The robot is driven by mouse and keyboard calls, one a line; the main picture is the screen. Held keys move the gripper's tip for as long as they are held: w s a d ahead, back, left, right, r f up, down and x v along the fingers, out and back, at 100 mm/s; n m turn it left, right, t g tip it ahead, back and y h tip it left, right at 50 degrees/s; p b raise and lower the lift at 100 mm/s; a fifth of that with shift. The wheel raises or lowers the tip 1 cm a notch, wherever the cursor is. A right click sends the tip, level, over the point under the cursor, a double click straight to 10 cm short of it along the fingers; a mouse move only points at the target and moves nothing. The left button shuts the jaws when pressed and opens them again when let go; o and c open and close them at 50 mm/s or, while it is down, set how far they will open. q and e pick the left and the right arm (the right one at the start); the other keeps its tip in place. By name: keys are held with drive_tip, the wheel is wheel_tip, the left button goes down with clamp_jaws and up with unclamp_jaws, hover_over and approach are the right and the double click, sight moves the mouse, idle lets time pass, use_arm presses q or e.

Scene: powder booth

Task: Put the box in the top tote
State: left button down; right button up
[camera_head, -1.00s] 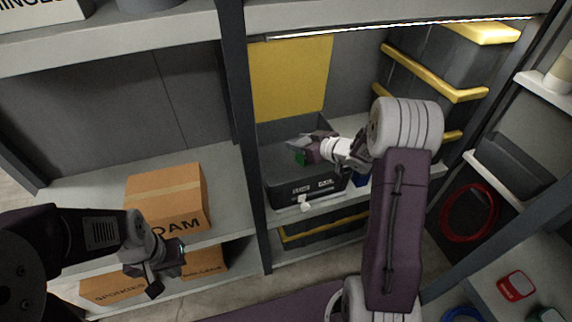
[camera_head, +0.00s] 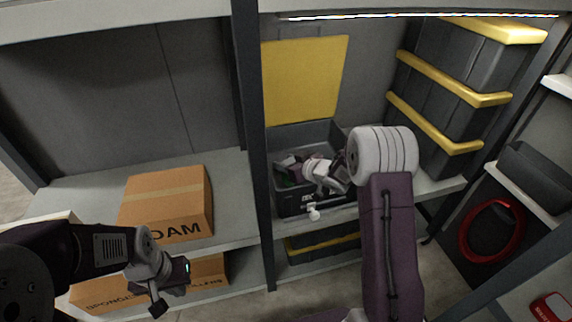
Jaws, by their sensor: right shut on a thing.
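The top tote (camera_head: 341,202) is an open dark grey bin on the middle shelf, right of the dark post. My right gripper (camera_head: 289,172) reaches down inside the tote, toward its left side.
A brown foam carton (camera_head: 166,201) stands on the left shelf, with more cartons (camera_head: 112,297) below. A yellow-edged tote (camera_head: 322,243) is under the top tote. Stacked yellow-rimmed totes (camera_head: 450,90) stand at right. A dark post (camera_head: 255,140) divides the shelves.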

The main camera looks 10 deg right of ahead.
drive_tip(key=shift+f, duration=0.15)
drive_tip(key=o, duration=1.5)
drive_tip(key=shift+c, duration=0.2)
drive_tip(key=shift+r, duration=0.3)
drive_tip(key=p+v, duration=0.5)
drive_tip(key=v, duration=0.7)
drive_tip(key=shift+a+f, duration=0.1)
drive_tip(key=shift+f, duration=0.05)
